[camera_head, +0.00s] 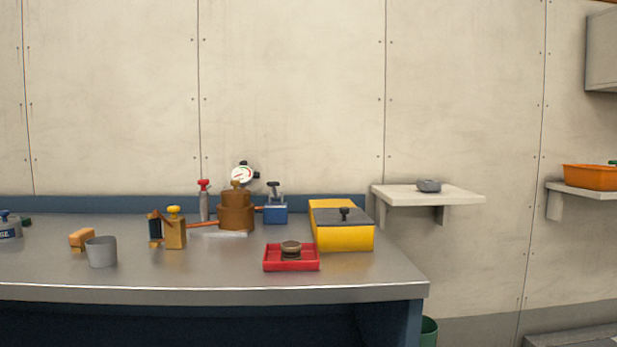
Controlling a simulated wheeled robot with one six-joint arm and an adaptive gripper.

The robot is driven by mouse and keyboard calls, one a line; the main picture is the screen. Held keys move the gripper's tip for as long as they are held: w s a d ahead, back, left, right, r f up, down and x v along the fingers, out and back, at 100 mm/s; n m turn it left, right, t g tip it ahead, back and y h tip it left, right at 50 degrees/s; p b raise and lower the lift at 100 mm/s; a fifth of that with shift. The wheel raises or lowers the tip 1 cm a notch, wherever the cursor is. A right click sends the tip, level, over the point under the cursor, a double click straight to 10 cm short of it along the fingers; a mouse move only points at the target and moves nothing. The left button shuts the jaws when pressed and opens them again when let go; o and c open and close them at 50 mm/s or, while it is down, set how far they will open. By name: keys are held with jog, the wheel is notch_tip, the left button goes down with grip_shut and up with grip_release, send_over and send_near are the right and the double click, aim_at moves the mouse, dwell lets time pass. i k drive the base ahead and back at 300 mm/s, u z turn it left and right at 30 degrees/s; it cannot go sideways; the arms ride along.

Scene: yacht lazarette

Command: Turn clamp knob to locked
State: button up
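I cannot tell for sure which item is the clamp knob. Several knobbed items stand on the metal workbench (190,280). A brass-coloured block with a yellow knob (175,232) stands left of centre. A blue block with a black handle on top (276,213) stands at the back, right of a brown stepped cylinder (236,213). A round white dial with dark knobs (243,174) shows behind the cylinder. Any locked marking is too small to read. My gripper is not in view.
A red tray (271,266) holds a small round brown item. A yellow box with a dark lid (343,238) sits at the right end. A grey cup (101,252) and orange block (82,238) stand left. The front centre-left bench is clear. A wall shelf (460,195) is at right.

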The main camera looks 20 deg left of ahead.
aim_at(203, 183)
jog(key=z, duration=0.5)
jog(key=k, duration=0.85)
jog(key=u, duration=1.45)
jog(key=i, duration=0.5)
jog(key=z, duration=0.1)
